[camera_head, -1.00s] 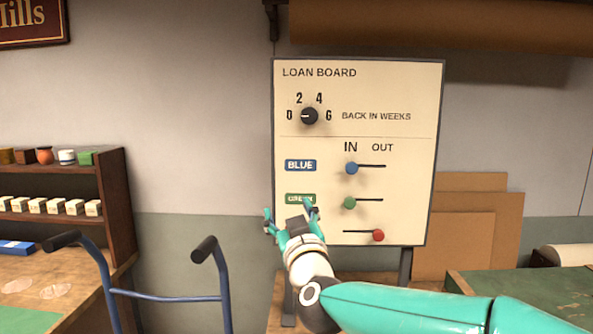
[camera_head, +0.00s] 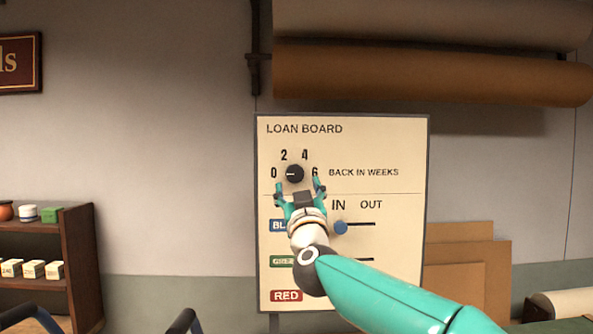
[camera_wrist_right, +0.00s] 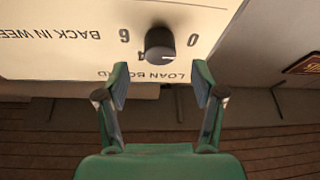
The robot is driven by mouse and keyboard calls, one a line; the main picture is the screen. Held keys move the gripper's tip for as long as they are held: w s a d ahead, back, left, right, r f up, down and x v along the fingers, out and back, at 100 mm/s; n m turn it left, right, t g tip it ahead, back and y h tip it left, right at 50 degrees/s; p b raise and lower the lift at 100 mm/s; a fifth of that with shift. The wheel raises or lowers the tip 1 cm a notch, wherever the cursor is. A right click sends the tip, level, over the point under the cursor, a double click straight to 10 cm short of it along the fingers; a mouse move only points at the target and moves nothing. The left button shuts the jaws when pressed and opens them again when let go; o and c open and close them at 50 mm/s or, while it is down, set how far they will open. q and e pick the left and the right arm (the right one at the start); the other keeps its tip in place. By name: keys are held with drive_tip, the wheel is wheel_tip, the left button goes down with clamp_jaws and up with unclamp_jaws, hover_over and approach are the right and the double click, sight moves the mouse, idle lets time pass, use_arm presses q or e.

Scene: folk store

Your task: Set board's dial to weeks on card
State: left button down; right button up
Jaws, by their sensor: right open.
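The cream loan board (camera_head: 395,150) stands upright in the head view. Its black dial (camera_head: 294,174) has the numbers 0, 2, 4 and 6 around it. The pale mark on the dial points left, at 0. My right gripper (camera_head: 299,188) is open in front of the board, just below the dial. In the right wrist view the board is upside down, and the dial (camera_wrist_right: 160,45) sits beyond and between the open fingers (camera_wrist_right: 161,82), apart from them. The card is not visible. My left gripper is not in view.
The blue slider knob (camera_head: 341,228) sits at the IN end of its slot. My right arm hides the lower sliders. Brown paper rolls (camera_head: 430,75) hang above the board. A wooden shelf (camera_head: 80,255) with small goods stands at left, and cardboard sheets (camera_head: 470,275) lean at right.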

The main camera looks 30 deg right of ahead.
sight(296, 177)
drive_tip(key=shift+p+x, duration=0.9)
drive_tip(key=shift+x, duration=1.8)
drive_tip(key=shift+c, duration=0.2)
drive_tip(key=shift+s, duration=0.1)
drive_tip(key=c, duration=1)
drive_tip(key=shift+d, duration=0.1)
drive_tip(key=shift+c, duration=0.5)
